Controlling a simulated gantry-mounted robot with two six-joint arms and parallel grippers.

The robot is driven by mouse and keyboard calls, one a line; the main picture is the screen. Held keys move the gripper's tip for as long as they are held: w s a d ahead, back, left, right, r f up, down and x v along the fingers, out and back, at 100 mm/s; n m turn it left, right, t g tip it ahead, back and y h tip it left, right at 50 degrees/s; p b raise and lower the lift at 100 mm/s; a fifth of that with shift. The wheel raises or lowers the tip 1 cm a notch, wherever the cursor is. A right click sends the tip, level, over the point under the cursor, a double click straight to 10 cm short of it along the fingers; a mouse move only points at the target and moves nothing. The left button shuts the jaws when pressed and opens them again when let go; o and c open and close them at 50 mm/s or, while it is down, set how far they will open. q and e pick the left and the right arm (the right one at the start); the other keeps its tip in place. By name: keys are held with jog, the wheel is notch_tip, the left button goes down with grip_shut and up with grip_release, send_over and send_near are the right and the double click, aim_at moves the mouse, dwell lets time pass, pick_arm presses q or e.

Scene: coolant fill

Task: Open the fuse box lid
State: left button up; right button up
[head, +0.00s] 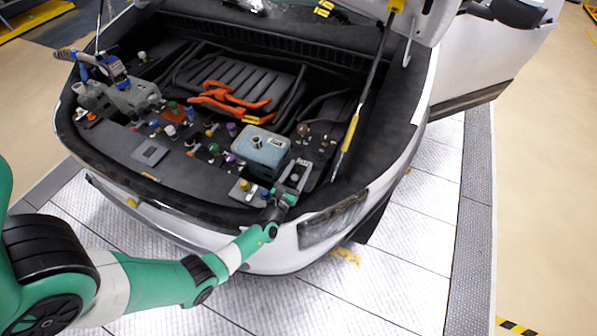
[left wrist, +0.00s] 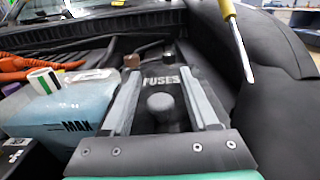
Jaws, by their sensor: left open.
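The fuse box lid is dark, with white FUSES lettering, and sits at the front right of the engine bay, beside the pale blue coolant tank (head: 260,147). In the left wrist view the lid (left wrist: 161,81) carries a round dark knob (left wrist: 160,103). My left gripper (head: 292,176) is open over the lid. In the left wrist view its two grey fingers (left wrist: 160,88) lie on either side of the knob, with a gap to each. The lid looks shut. Part of the box is hidden by the gripper. My right gripper is in no view.
The coolant tank (left wrist: 45,118), marked MAX, stands close on the left of the gripper. A yellow-handled rod (head: 350,133) rises on the right. Several coloured caps and orange cables (head: 230,98) fill the bay.

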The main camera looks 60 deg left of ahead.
pick_arm(q)
jog(key=shift+w, duration=0.1)
grip_shut()
dwell(1.4)
